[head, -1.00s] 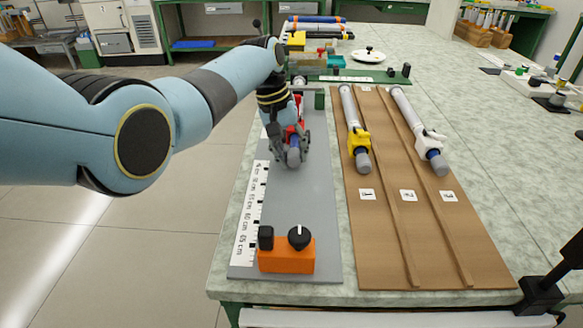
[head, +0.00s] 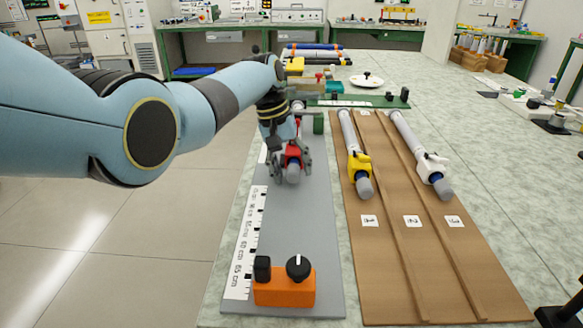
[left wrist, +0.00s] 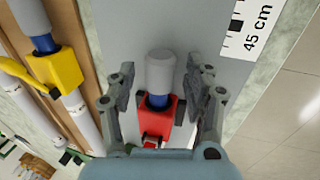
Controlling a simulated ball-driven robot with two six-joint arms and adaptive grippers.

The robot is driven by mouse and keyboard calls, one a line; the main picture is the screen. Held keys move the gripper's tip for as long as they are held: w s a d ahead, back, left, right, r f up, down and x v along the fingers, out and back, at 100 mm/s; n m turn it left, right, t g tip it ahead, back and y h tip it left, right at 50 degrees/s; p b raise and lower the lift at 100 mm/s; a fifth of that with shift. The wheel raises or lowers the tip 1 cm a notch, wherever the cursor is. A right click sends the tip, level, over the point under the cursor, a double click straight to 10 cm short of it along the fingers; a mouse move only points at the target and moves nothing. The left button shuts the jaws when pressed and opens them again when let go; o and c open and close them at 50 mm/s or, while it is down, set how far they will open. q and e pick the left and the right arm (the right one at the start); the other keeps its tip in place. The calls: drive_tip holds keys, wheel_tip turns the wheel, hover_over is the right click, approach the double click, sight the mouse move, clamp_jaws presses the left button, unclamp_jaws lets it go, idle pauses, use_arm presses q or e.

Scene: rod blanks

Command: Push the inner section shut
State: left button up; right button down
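A telescopic rod lies on the grey board (head: 290,225), with a red clamp (head: 292,154) and a grey end cap (head: 293,172). In the left wrist view the red clamp (left wrist: 154,119) sits just behind the cap (left wrist: 160,72). A short blue band of the inner section (left wrist: 158,101) shows between them. My left gripper (head: 291,178) is over this end of the rod. In the left wrist view its fingers (left wrist: 163,90) are apart, one each side of the cap and clamp, with visible gaps. The rod's far part is hidden by my arm. My right gripper is not in view.
An orange block with a black knob (head: 284,289) stands at the board's near end. To the right, a brown rack (head: 385,250) holds rods with a yellow clamp (head: 358,165) and a white clamp (head: 432,165). A green bar (head: 360,101) crosses behind.

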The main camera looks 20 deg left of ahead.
use_arm(q)
drive_tip(key=shift+r, duration=0.1)
drive_tip(key=v, duration=1.1)
drive_tip(key=shift+r, duration=0.4)
drive_tip(key=shift+a, duration=0.1)
drive_tip(key=shift+s+f, duration=0.1)
drive_tip(key=shift+s, duration=0.05)
